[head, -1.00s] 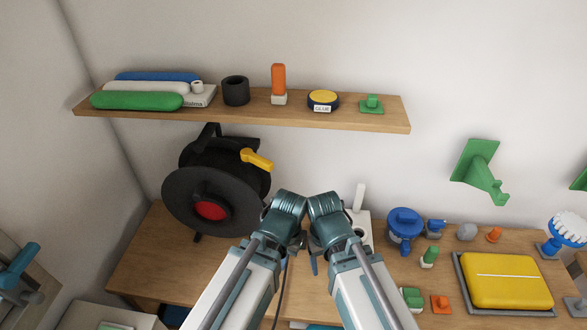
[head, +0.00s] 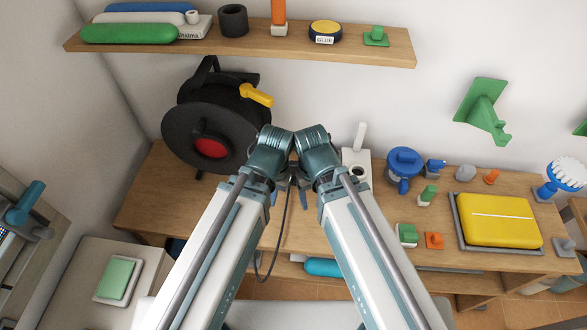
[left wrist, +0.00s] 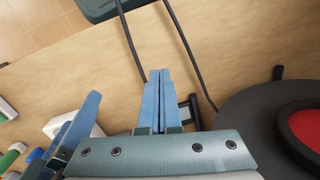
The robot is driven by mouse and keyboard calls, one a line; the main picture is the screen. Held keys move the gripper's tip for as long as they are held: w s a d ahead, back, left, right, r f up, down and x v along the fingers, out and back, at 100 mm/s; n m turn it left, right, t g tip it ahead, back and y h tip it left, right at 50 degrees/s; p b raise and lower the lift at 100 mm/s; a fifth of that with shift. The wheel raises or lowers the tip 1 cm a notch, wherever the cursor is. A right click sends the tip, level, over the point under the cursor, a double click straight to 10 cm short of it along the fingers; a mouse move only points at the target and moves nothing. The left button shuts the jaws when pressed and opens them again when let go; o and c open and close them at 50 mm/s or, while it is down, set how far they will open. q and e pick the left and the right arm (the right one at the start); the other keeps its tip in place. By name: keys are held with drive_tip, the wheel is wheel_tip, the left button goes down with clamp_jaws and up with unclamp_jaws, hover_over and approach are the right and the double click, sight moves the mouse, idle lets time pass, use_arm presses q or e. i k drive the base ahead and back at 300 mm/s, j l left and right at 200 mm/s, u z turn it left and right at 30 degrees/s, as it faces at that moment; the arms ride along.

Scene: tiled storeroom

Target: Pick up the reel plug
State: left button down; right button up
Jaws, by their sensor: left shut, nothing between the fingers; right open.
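A black cable reel (head: 215,125) with a red centre and a yellow handle stands at the left of the wooden workbench. It also shows at the right of the left wrist view (left wrist: 258,120). Its dark cable (head: 260,270) hangs in a loop over the bench's front edge. I cannot make out the plug for certain; a small black-framed grey piece (left wrist: 188,110) beside my left fingers may be part of it. My left gripper (left wrist: 158,72) is shut and empty, above the bench beside the cable. My right gripper (head: 305,205) is open, mostly hidden behind my arm.
A shelf (head: 380,50) with bottles, a glue tin and small parts is above the bench. A white block (head: 357,165), blue pot (head: 404,165), small coloured parts and a yellow case (head: 497,220) stand to the right. Bare bench (head: 160,195) shows left of my arms.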

sight(294, 164)
drive_tip(key=k+l+z, duration=0.4)
drive_tip(key=l, duration=0.25)
drive_tip(key=k+l+z, duration=0.2)
drive_tip(key=k+l, duration=0.1)
drive_tip(key=l, duration=0.05)
